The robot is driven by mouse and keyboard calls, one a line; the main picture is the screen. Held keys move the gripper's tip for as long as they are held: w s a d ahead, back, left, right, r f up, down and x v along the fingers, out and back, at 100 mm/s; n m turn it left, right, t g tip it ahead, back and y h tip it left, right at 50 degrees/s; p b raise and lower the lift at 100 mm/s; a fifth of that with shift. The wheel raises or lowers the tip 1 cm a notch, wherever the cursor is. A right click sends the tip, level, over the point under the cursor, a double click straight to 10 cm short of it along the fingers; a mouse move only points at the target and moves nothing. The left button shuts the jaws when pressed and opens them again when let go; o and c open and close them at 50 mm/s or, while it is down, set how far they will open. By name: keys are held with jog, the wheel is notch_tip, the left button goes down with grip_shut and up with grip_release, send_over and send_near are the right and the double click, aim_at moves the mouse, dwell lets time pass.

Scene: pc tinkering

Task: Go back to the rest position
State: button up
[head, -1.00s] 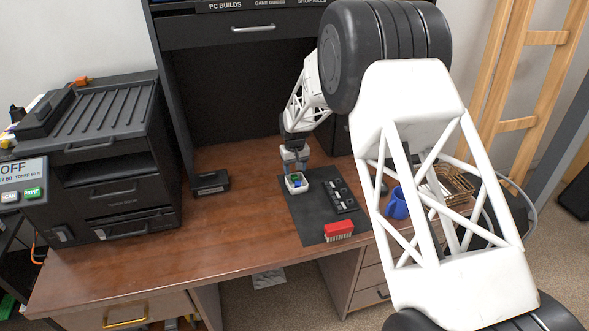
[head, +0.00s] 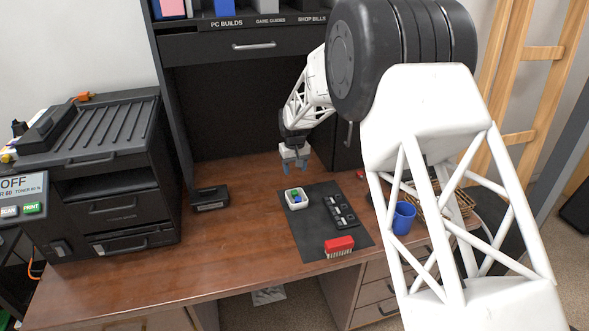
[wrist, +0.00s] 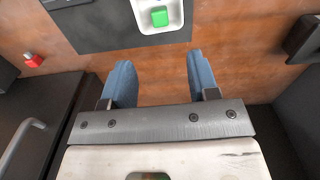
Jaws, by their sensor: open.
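My gripper (head: 293,165) is open and empty, held above the desk behind the dark mat in the head view. In the wrist view its two blue fingers (wrist: 161,80) are spread apart with only bare wood between them. The small white tray (head: 289,204) stands on the mat, in front of and below the gripper, with green and blue pieces (head: 297,195) in it. The wrist view shows the tray (wrist: 141,24) with a green piece (wrist: 159,16) at the top edge, apart from the fingers.
The dark mat (head: 312,238) also bears a black strip of parts (head: 340,209) and a red brush-like block (head: 339,245). A blue cup (head: 403,218) stands at the right, a black box (head: 211,198) and a printer (head: 105,190) at the left. The desk's front left is clear.

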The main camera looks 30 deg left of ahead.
dwell(0.3)
jog(key=s+d+r+m, duration=0.1)
jog(key=s+d+r, duration=0.1)
jog(key=d+r, duration=0.6)
jog(key=s+d+r+m+t, duration=0.1)
jog(key=d+r, duration=0.4)
jog(key=d, duration=0.6)
jog(key=s+d+r+m, duration=0.1)
jog(key=s+d+r, duration=0.1)
jog(key=d+r, duration=0.6)
jog(key=s+d+r+m, duration=0.1)
jog(key=s+d+r, duration=0.2)
jog(key=s+d, duration=0.5)
jog(key=s+d+r+m, duration=0.2)
jog(key=s+d, duration=0.1)
jog(key=d, duration=0.8)
jog(key=s+d+m, duration=0.1)
jog(key=s+d, duration=0.4)
jog(key=s, duration=0.4)
jog(key=s+d+f+m+t, duration=0.1)
jog(key=s+d, duration=0.5)
jog(key=s, duration=0.3)
jog(key=s+d+f+m, duration=0.1)
jog(key=s+d, duration=0.5)
jog(key=s, duration=0.3)
jog(key=shift+m+t, duration=0.3)
jog(key=shift+m, duration=0.1)
